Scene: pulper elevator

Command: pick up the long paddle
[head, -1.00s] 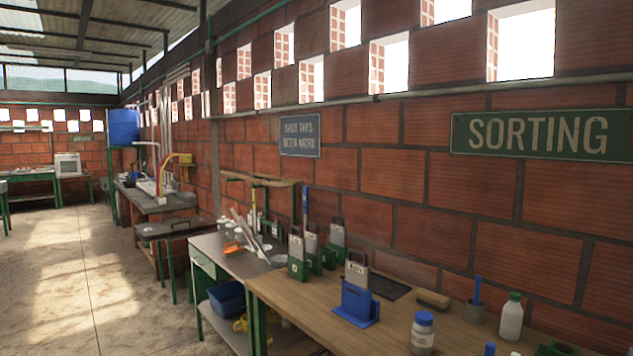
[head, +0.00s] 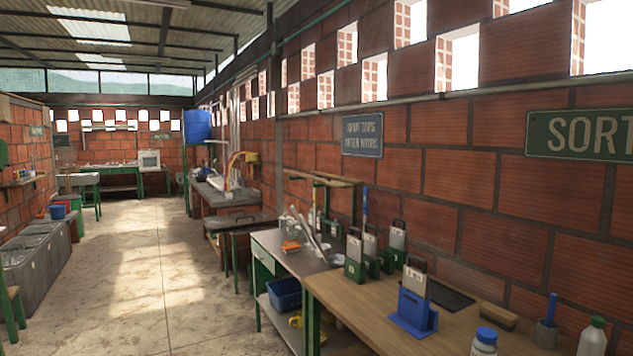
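I cannot surely pick out the long paddle. A long upright tool with a blue handle (head: 364,203) stands against the brick wall by a wooden rack (head: 322,180), above the grey-topped bench. A thinner upright tool (head: 314,205) shows at the same rack. Their lower ends are hidden behind things on the benches. Neither of my grippers is in view.
A wooden workbench (head: 345,300) holds several green holders and a blue holder (head: 412,310). A grey-topped bench (head: 285,257) adjoins it, with a blue bin (head: 284,294) below. Grey basins (head: 35,258) line the left wall. The floor between (head: 140,270) is clear.

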